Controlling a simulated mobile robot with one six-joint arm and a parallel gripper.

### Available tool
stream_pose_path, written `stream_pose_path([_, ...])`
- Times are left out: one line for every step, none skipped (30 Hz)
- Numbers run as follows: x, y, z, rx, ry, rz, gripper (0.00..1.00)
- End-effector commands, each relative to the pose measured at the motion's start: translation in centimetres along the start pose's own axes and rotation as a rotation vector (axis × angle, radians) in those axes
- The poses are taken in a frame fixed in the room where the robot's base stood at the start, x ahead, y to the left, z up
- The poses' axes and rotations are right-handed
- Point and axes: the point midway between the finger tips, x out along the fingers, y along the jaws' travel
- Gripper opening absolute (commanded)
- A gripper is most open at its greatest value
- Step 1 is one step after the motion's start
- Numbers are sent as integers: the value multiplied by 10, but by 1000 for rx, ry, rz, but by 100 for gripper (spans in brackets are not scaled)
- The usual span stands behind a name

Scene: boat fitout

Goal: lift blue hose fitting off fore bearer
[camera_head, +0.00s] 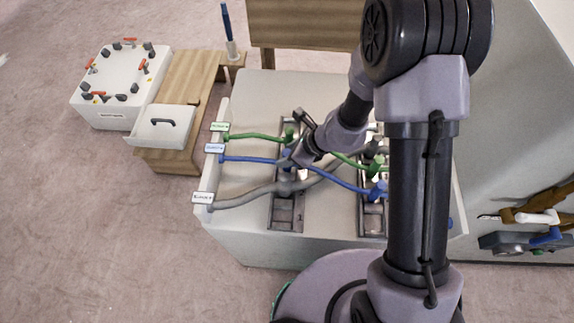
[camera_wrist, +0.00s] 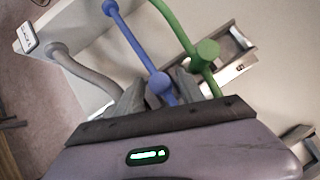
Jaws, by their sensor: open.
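The blue hose (camera_head: 245,159) runs from a label on the left rail to a blue fitting (camera_head: 287,157) on the left of two dark bearers (camera_head: 285,221). In the wrist view the blue fitting (camera_wrist: 160,85) lies between the two fingers of my gripper (camera_wrist: 159,80). My gripper (camera_head: 301,146) is open over the left bearer, its fingers on either side of the fitting. Whether the fingers touch it is unclear. The label lettering is too small to read surely, so I cannot tell which bearer is the fore one.
A green hose (camera_head: 253,136) and a grey hose (camera_head: 240,197) run close on either side of the blue one. A second bearer (camera_head: 372,219) with fittings stands to the right, partly behind my arm. A wooden bench (camera_head: 180,88) with a white box (camera_head: 115,112) and a white bin (camera_head: 150,136) is at left.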

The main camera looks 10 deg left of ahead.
Motion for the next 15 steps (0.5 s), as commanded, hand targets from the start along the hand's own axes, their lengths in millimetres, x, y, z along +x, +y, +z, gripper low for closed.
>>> stream_pose_path([6, 0, 0, -1, 0, 0, 46])
stream_pose_path([7, 0, 0, -1, 0, 0, 46])
stream_pose_path([8, 0, 0, -1, 0, 0, 46])
stream_pose_path([7, 0, 0, -1, 0, -1, 46])
stream_pose_path([7, 0, 1, -1, 0, -1, 46])
stream_pose_path([7, 0, 1, -1, 0, -1, 46])
stream_pose_path([6, 0, 1, -1, 0, -1, 46])
stream_pose_path([6, 0, 1, -1, -1, -1, 46])
stream_pose_path([6, 0, 1, -1, -1, -1, 38])
stream_pose_path([6, 0, 1, -1, -1, -1, 32])
stream_pose_path([6, 0, 1, -1, -1, -1, 26])
stream_pose_path([6, 0, 1, -1, -1, -1, 18])
stream_pose_path([6, 0, 1, -1, -1, -1, 12])
stream_pose_path([6, 0, 1, -1, -1, -1, 6])
stream_pose_path([6, 0, 1, -1, -1, -1, 0])
